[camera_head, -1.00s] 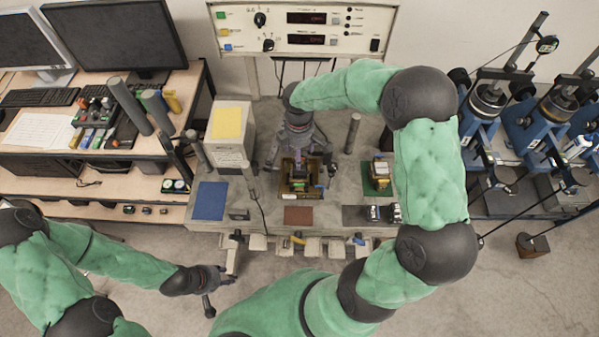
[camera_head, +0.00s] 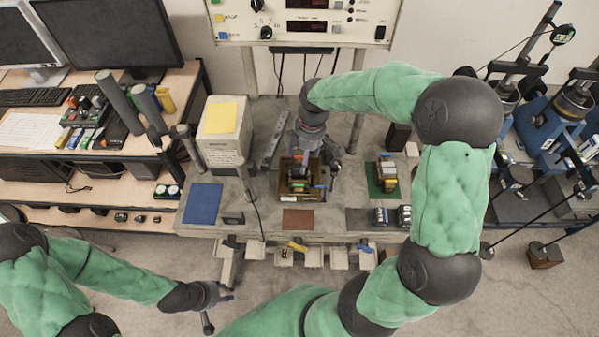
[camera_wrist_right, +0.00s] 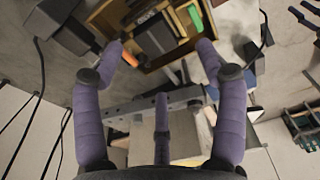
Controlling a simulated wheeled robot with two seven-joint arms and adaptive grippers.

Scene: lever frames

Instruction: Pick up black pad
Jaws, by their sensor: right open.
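A dark block (camera_wrist_right: 155,38) lies in an open wooden box at the top of the right wrist view. In the head view the box (camera_head: 284,187) stands mid-table with dark and coloured items in it. A flat dark grey mat (camera_head: 358,219) lies to its right. I cannot tell for sure which of these is the black pad. My right gripper (camera_head: 316,152) is over the back of the box; in the wrist view its purple fingers (camera_wrist_right: 160,48) are spread, with nothing between them. My left gripper (camera_head: 218,296) hangs low at left, away from the table; its fingers are too small to judge.
A blue mat (camera_head: 202,204), a brown mat (camera_head: 298,220) and a green mat (camera_head: 376,190) lie around the box. A beige box (camera_head: 222,145) with a yellow top stands at left. A control panel (camera_head: 300,22) rises behind. Blue machines (camera_head: 540,130) stand at right.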

